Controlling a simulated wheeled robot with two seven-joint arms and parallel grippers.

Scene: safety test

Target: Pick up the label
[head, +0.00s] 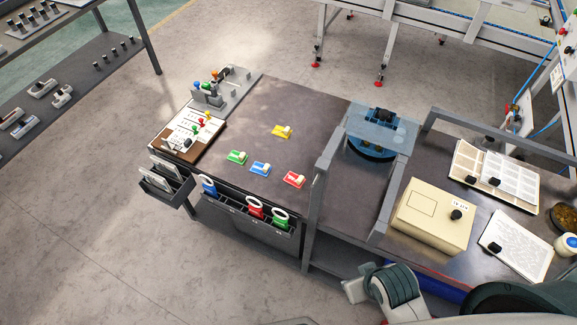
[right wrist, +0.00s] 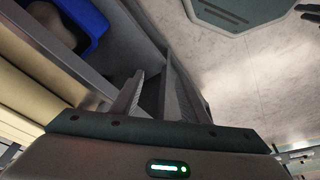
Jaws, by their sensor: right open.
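Several small coloured label-like tags lie flat on the dark tabletop in the head view: a yellow one (head: 282,131), a green one (head: 237,157), a blue one (head: 260,168) and a red one (head: 293,179). I cannot tell which one is the label meant. My right gripper (right wrist: 160,92) is open and empty in the right wrist view, beside a shelf edge and away from the tags. Part of my right arm shows at the bottom right of the head view. My left gripper is not in view.
A grey frame (head: 318,195) stands right of the tags. Beyond it are a beige box (head: 432,216) and papers (head: 517,246). A clipboard (head: 187,134) and a rack (head: 245,208) with coloured ringed items sit left and front. A blue bin (right wrist: 82,22) is near my right gripper.

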